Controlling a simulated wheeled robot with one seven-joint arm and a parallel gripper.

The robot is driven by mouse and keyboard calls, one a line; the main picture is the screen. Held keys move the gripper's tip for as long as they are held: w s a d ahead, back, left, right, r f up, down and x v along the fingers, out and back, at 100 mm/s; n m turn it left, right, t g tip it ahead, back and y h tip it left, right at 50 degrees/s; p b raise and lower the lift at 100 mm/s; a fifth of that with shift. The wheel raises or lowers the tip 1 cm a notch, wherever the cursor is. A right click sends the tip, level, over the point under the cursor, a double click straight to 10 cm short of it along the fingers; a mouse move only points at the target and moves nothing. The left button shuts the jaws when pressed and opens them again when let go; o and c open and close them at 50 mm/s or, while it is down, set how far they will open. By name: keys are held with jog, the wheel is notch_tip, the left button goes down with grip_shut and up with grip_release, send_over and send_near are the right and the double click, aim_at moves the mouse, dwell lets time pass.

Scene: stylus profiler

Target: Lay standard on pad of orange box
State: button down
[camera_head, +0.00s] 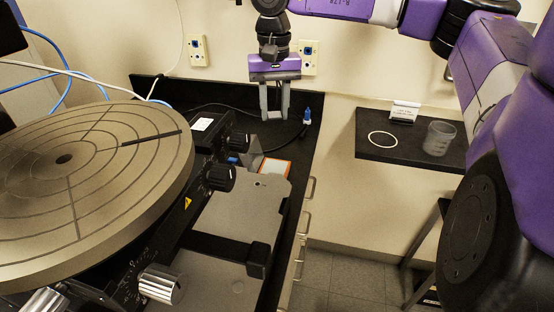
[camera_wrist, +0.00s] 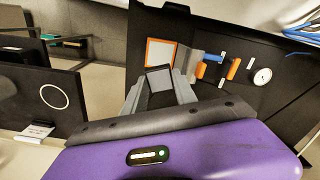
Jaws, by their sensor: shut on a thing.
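My gripper (camera_head: 274,116) hangs fingers-down above the far end of the black bench. In the wrist view my gripper (camera_wrist: 158,88) is shut on the standard (camera_wrist: 158,78), a small dark square plate with a pale edge. I cannot make out the standard between the fingers in the head view. The orange box (camera_head: 288,170) is an orange outline around a pale pad (camera_head: 274,168) on the bench, nearer the camera than my gripper. In the wrist view the orange box (camera_wrist: 148,50) lies just beyond the standard, its pad (camera_wrist: 162,53) uncovered.
The large round stage (camera_head: 120,150) and black knobs (camera_head: 221,177) stand left of the box. A grey plate (camera_head: 245,205) lies in front of it. A blue-tipped cable (camera_head: 307,116) is right of my gripper. A side shelf holds a glass (camera_head: 439,138) and white ring (camera_head: 382,146).

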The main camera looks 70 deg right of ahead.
aim_at(274, 115)
notch_tip(274, 115, down, 15)
jog(key=shift+f+p, duration=0.1)
jog(key=shift+p, duration=0.65)
jog(key=shift+f, duration=0.15)
jog(key=c, duration=1)
grip_release()
jog(key=shift+r, duration=0.35)
notch_tip(274, 115, up, 12)
jog(key=shift+f+b, duration=0.1)
jog(key=shift+b, duration=0.8)
